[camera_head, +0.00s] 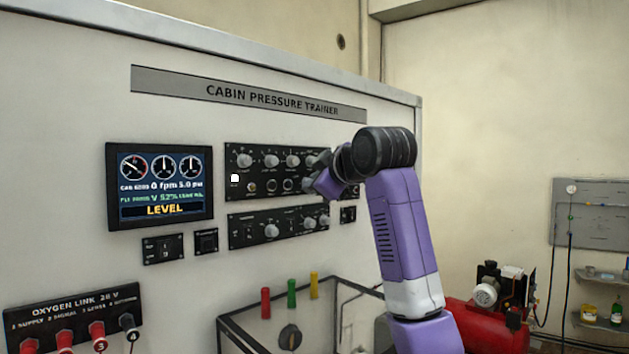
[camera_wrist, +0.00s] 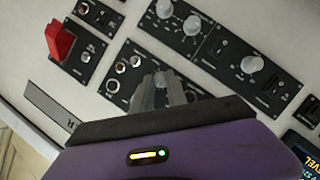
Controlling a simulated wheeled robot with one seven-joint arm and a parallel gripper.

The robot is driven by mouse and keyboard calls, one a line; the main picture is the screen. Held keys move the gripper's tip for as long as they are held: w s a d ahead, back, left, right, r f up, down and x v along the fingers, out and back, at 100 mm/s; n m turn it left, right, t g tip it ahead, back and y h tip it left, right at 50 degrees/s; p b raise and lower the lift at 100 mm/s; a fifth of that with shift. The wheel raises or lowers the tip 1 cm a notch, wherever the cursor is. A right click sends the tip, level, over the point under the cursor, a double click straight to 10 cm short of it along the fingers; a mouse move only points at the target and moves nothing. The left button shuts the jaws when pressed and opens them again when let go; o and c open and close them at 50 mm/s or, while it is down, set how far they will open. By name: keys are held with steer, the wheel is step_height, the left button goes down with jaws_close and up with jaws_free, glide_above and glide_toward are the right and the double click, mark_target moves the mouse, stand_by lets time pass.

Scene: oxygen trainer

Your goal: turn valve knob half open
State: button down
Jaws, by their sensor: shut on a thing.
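My gripper (camera_head: 320,184) is at the right end of the upper black panel (camera_head: 236,160) on the cabin pressure trainer. In the wrist view its two grey fingers (camera_wrist: 161,88) are close together against this panel, shut on the valve knob (camera_wrist: 160,77). The knob is mostly hidden between the fingers, and its pointer and scale cannot be read. The screen (camera_head: 160,185) shows dials, a line that seems to read V 52%, and the word LEVEL.
A lower panel (camera_head: 250,233) has several pale knobs, including one (camera_wrist: 252,64) near my fingers. A red switch guard (camera_wrist: 58,40) stands out at the left in the wrist view. Below are coloured levers (camera_head: 291,293). A red compressor (camera_head: 485,325) stands at right.

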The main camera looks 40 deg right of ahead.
steer(key=shift+m+y, duration=0.5)
steer(key=shift+m, duration=0.2)
steer(key=c, duration=1.3)
jaws_free()
steer(key=shift+b+v, duration=1.5)
steer(key=shift+v, duration=2.4)
steer(key=shift+w+r, duration=0.1)
